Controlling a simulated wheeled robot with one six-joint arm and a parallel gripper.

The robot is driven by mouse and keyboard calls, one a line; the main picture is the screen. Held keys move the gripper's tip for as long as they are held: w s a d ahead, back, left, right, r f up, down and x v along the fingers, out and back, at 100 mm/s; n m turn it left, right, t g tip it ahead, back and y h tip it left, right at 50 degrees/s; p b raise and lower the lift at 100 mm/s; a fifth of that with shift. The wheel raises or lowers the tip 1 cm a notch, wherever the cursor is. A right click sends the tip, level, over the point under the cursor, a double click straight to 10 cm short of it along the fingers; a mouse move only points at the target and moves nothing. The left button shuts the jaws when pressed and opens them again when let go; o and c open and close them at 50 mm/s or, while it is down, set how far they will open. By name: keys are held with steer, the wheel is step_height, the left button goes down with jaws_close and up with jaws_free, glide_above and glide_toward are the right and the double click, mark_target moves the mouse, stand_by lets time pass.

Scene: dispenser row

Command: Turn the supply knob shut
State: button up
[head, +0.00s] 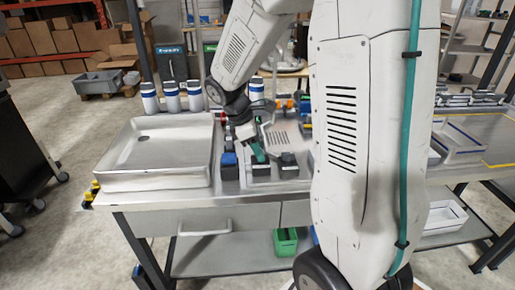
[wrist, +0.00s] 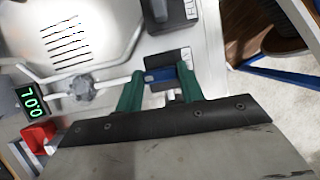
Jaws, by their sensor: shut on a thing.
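In the wrist view, my gripper (wrist: 160,70) has its two green fingers on either side of a blue knob-like part (wrist: 160,75), which sits by a dark labelled base. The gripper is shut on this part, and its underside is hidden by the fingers. A grey lobed knob (wrist: 80,88) sits on a pale pipe to the left, apart from the fingers. In the head view, a green finger of my gripper (head: 257,152) is low over the bench fixtures. A blue-topped block (head: 228,159) stands just left of it.
A lit green display (wrist: 32,103) and a red block (wrist: 38,137) are at the left in the wrist view. In the head view, a wide pale basin (head: 152,180) fills the bench's left. White, blue-banded bottles (head: 172,97) stand behind it. Dark blocks (head: 289,160) stand close right.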

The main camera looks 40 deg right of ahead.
steer(key=shift+m, duration=0.3)
steer(key=m+g+y, duration=0.1)
steer(key=m, duration=0.3)
steer(key=shift+w+d, duration=0.1)
steer(key=shift+w, duration=0.05)
steer(key=m+y, duration=0.1)
steer(key=m, duration=0.1)
steer(key=m+y, duration=0.1)
steer(key=m, duration=0.1)
steer(key=shift+d+m+g, duration=0.15)
steer(key=shift+m+g, duration=0.15)
steer(key=shift+g, duration=0.1)
steer(key=m+y, duration=0.1)
steer(key=m, duration=0.3)
steer(key=shift+d+y, duration=0.1)
steer(key=shift+y, duration=0.3)
steer(key=m+y, duration=0.1)
steer(key=m, duration=0.3)
steer(key=shift+d+t, duration=0.1)
steer(key=shift+t, duration=0.3)
steer(key=shift+m+y, duration=0.3)
steer(key=shift+m, duration=0.1)
steer(key=o, duration=1)
steer(key=shift+r, duration=0.1)
steer(key=v, duration=0.7)
steer(key=shift+w+r, duration=0.2)
steer(key=shift+r, duration=0.1)
